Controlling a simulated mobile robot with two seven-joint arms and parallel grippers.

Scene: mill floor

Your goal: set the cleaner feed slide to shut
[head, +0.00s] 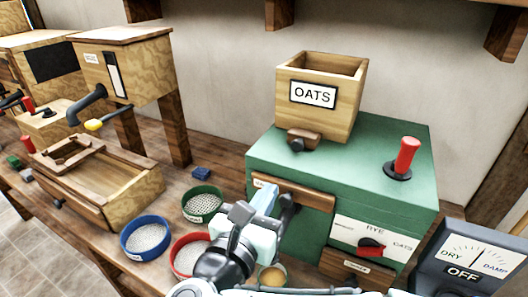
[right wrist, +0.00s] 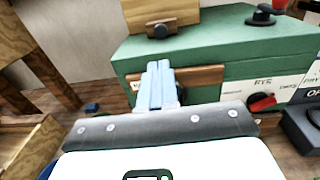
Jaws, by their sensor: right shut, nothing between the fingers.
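The green machine (head: 330,158) carries a wooden hopper marked OATS (head: 345,85). A brown wooden block with a dark knob (head: 297,143) sits at the hopper's foot. A brown wooden strip (head: 308,195) crosses the machine's upper front; a small white label at its left end is partly hidden. I cannot tell which of these is the feed slide. My right gripper (head: 271,195) is shut and empty, its fingers in front of the strip. In the right wrist view the fingers (right wrist: 157,75) overlap the strip (right wrist: 198,77); contact is unclear. My left gripper is not in view.
A red lever (head: 407,155) stands on the machine's top, and a red knob (head: 371,246) sits on its RYE panel. A grey DRY/DAMP meter (head: 475,258) stands at right. Blue (head: 124,246), red (head: 178,243) and green (head: 187,206) rimmed bowls are left of my gripper.

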